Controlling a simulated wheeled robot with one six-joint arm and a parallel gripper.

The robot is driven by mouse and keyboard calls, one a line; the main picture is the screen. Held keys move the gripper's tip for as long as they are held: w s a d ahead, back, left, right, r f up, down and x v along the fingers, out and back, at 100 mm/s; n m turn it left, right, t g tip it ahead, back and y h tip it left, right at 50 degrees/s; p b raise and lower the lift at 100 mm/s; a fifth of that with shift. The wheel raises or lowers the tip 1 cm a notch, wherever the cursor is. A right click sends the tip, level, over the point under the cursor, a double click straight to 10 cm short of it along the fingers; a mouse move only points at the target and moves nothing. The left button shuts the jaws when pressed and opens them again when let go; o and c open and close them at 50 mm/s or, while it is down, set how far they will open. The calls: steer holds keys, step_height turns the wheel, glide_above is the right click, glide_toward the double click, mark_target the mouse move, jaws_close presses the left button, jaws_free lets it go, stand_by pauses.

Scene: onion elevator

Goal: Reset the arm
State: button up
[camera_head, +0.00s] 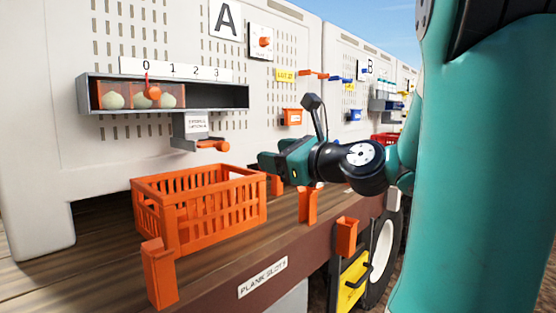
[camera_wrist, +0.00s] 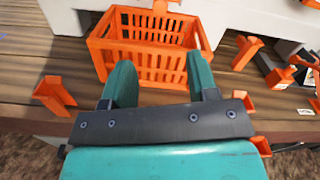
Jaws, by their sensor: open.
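My gripper (camera_head: 272,162) is at the end of the teal and black arm, above the wooden deck and to the right of the orange crate (camera_head: 216,207). In the wrist view my gripper (camera_wrist: 163,85) has its two teal fingers spread apart with nothing between them. Beyond the fingertips lies the orange crate (camera_wrist: 178,68), which looks empty. The gripper appears apart from the crate. Most of the forearm is hidden behind the large teal arm link at the right of the head view.
A grey shelf box (camera_head: 220,97) marked 0 to 3 holds several pale onions (camera_head: 113,101) behind an orange slider (camera_head: 151,92). Orange posts (camera_head: 160,273) stand along the deck edge. An orange handle (camera_head: 213,146) juts below the shelf. A yellow panel (camera_head: 352,283) hangs below the deck.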

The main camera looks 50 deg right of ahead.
stand_by(0.4)
steer(key=s+a+f+n+g+y+p, duration=0.1)
steer(key=a+f+n+g+y, duration=0.35)
steer(key=a+n, duration=0.55)
steer(key=s+a+f+n+g+y+p, duration=0.1)
steer(key=a+f+n+g+y, duration=0.3)
steer(key=a+n, duration=0.6)
steer(key=s+a+f+n+g+h, duration=0.2)
steer(key=s+n, duration=0.4)
steer(key=n, duration=0.3)
steer(key=s+a+f+n+g+h+p, duration=0.1)
steer(key=s+a+f+n+g+h, duration=0.2)
steer(key=n, duration=0.7)
steer(key=s+a+g, duration=0.2)
steer(key=s+g, duration=0.1)
steer(key=g, duration=0.1)
steer(key=shift+s+f, duration=0.35)
steer(key=shift+f, duration=0.05)
